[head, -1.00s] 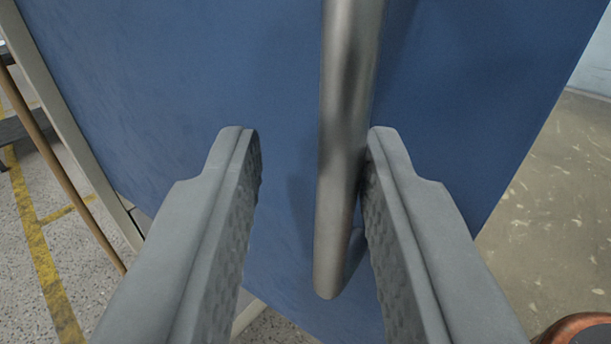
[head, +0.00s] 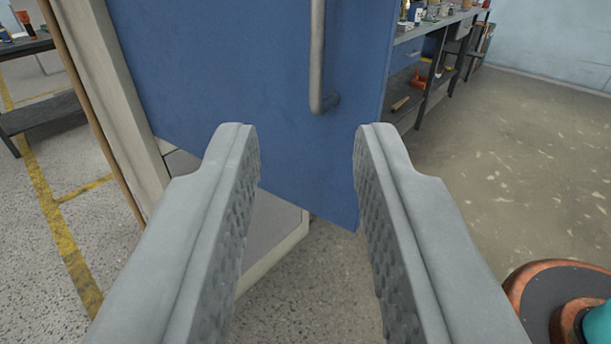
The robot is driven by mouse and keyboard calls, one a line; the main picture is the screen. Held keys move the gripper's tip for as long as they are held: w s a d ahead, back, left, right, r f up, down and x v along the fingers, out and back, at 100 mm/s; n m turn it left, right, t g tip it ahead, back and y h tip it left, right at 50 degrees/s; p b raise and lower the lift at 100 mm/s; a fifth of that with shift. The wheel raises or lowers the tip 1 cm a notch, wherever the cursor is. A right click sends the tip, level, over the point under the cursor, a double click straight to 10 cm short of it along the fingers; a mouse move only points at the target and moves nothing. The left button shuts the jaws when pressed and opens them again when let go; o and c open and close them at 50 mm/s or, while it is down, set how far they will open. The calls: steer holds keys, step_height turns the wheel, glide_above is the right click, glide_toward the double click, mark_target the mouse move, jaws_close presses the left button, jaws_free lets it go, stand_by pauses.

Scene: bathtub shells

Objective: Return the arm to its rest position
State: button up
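My gripper (head: 300,140) is open and empty, its two grey fingers wide apart in the lower half of the view. Ahead of it is a blue door (head: 240,90) that stands open. A vertical metal bar handle (head: 317,55) is on the door, above the gap between the fingertips and apart from them. The door's lower edge and corner show between the fingers.
A pale frame post (head: 105,95) and a thin brown pole (head: 92,110) stand at the left. A dark workbench (head: 437,28) with jars and tools is behind the door at the right. An orange-brown round object (head: 535,285) is at the lower right. Open floor (head: 500,150) lies at the right.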

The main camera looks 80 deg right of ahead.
steer(key=shift+a, duration=0.35)
steer(key=shift+d, duration=0.1)
steer(key=s+d+n+t+y, duration=0.4)
steer(key=s+d+n+y, duration=0.65)
steer(key=s+d, duration=0.5)
steer(key=s+d+r+n+t+y, duration=0.1)
steer(key=s+n+t+y, duration=0.1)
steer(key=s, duration=0.5)
steer(key=s+d+r+n+t+y, duration=0.2)
steer(key=s+t, duration=0.3)
steer(key=s, duration=0.3)
steer(key=s+d+r+n+t+y, duration=0.1)
steer(key=s+n+t+y, duration=0.1)
steer(key=s, duration=0.5)
steer(key=shift+s+d+r+t+y, duration=0.2)
steer(key=shift+s+r+t+y, duration=0.2)
steer(key=shift+t+y, duration=0.4)
